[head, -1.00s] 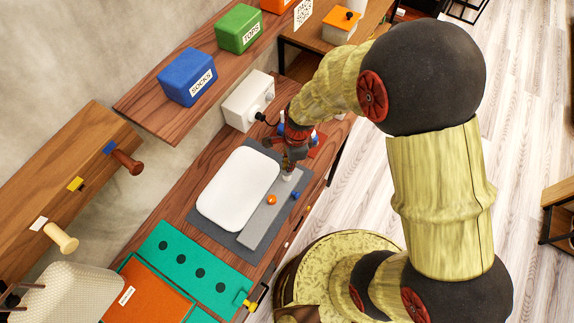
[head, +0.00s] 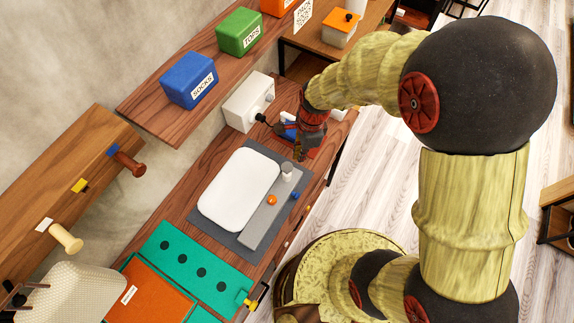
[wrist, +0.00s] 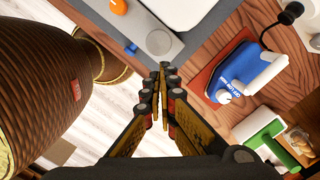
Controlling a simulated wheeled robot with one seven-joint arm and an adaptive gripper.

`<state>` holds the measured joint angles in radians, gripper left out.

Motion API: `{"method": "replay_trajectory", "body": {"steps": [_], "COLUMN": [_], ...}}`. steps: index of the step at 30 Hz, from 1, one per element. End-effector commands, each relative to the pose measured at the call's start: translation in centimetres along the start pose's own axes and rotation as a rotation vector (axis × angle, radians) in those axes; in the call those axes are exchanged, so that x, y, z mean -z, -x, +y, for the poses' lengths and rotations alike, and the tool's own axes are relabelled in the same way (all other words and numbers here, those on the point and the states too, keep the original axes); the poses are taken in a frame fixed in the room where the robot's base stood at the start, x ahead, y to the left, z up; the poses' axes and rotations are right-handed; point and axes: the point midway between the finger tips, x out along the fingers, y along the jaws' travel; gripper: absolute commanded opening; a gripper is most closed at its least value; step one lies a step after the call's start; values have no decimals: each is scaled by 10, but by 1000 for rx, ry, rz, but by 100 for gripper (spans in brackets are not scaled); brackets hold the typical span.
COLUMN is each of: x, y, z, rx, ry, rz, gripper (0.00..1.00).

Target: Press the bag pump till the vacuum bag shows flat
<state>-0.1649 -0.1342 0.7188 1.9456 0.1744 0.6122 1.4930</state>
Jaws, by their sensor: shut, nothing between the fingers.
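The white vacuum bag (head: 238,190) lies on a dark grey mat on the wooden bench and looks puffed up, with rounded edges. Beside it runs a grey bar (head: 262,222) with a round grey pump knob (head: 287,170) at its far end, an orange button (head: 271,200) and a blue knob (head: 295,195). In the wrist view the pump knob (wrist: 159,41) is just beyond my fingertips. My gripper (head: 300,152) is shut and empty, above the bench past the knob and apart from it; it also shows in the wrist view (wrist: 162,68).
A blue iron (wrist: 245,72) on a red pad and a green-and-white item (wrist: 270,135) are close to my gripper. A white box (head: 248,100) with a black plug stands behind. A shelf with blue (head: 188,80) and green (head: 240,32) boxes overhangs the back.

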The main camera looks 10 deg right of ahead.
Motion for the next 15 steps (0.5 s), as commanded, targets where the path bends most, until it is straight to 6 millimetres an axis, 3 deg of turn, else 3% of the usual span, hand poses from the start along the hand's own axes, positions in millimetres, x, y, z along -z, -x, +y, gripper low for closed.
{"method": "replay_trajectory", "body": {"steps": [6, 15], "x": [0, 0], "y": [42, 63], "z": [-1, 0], "rx": [3, -1], "ry": [0, -1], "rz": [1, 0], "gripper": [0, 0]}}
